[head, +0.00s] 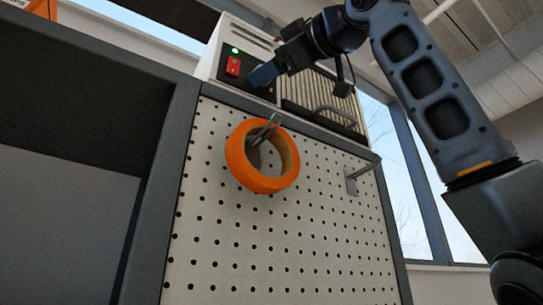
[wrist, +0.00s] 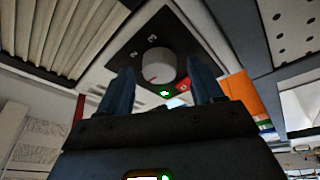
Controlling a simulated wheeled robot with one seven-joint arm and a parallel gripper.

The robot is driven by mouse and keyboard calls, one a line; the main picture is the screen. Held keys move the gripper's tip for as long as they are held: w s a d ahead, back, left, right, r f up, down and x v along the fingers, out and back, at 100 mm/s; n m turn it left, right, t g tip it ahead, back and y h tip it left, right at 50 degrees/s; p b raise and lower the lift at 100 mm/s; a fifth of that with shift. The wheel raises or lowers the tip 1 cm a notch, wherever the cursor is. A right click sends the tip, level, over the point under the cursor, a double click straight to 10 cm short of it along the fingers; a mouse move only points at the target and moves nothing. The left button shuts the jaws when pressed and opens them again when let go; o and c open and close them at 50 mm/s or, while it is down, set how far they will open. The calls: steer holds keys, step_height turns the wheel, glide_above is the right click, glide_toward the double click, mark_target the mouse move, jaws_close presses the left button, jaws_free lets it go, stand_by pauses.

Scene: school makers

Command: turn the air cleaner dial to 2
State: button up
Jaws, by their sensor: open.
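The air cleaner (head: 212,62) is a pale box with a dark front panel, standing on top of the pegboard cabinet. In the head view my gripper (head: 262,74) is at the front panel and hides the dial.
A red switch (head: 233,66) and a lit green lamp (head: 235,50) sit left of my gripper. A slatted grille (head: 322,97) with a handle is to the right. Below, an orange tape roll (head: 238,163) hangs on a pegboard hook, and another hook (head: 352,184) sticks out.

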steer(key=shift+c, duration=0.2)
steer(key=c, duration=1)
steer(key=shift+m, duration=0.4)
steer(key=m+t+h+b, duration=0.1)
steer(key=m, duration=0.4)
steer(key=m+t+h+b, duration=0.1)
steer(key=m+t+h, duration=0.1)
steer(key=m, duration=0.2)
steer(key=m+t+h+b, duration=0.1)
steer(key=m, duration=0.4)
steer(key=shift+s+a+m+t, duration=0.15)
steer(key=shift+a+m+t, duration=0.1)
steer(key=shift+m+t, duration=0.05)
steer(key=shift+m+h, duration=0.3)
